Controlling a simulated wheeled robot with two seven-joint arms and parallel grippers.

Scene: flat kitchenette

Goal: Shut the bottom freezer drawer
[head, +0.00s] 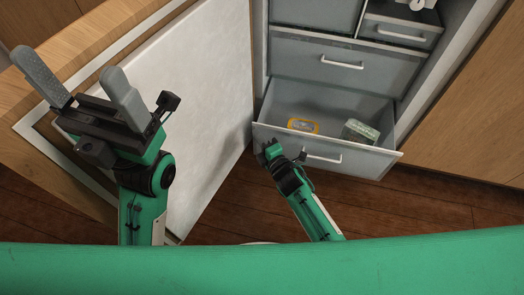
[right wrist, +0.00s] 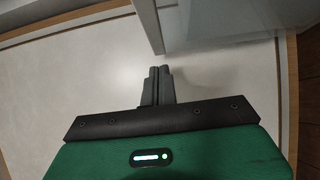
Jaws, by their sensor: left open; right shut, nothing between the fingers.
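The bottom freezer drawer (head: 375,159) is pulled out in the head view, with its front panel and a light bar handle (head: 322,158) facing me. Inside it lie a yellow-orange packet (head: 303,126) and a pale green box (head: 361,131). My right gripper (head: 267,150) is shut and empty at the left end of the drawer front; I cannot tell if it touches. In the right wrist view its closed fingers (right wrist: 161,75) point at a pale surface, beside a grey panel edge. My left gripper (head: 85,85) is open and empty, high at the left.
The open fridge door (head: 205,85) with its white inner face stands left of the drawer. Above are a closed drawer (head: 342,65) and a smaller drawer (head: 400,33). A wooden panel (head: 470,110) is at the right. The wooden floor (head: 420,205) in front is clear.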

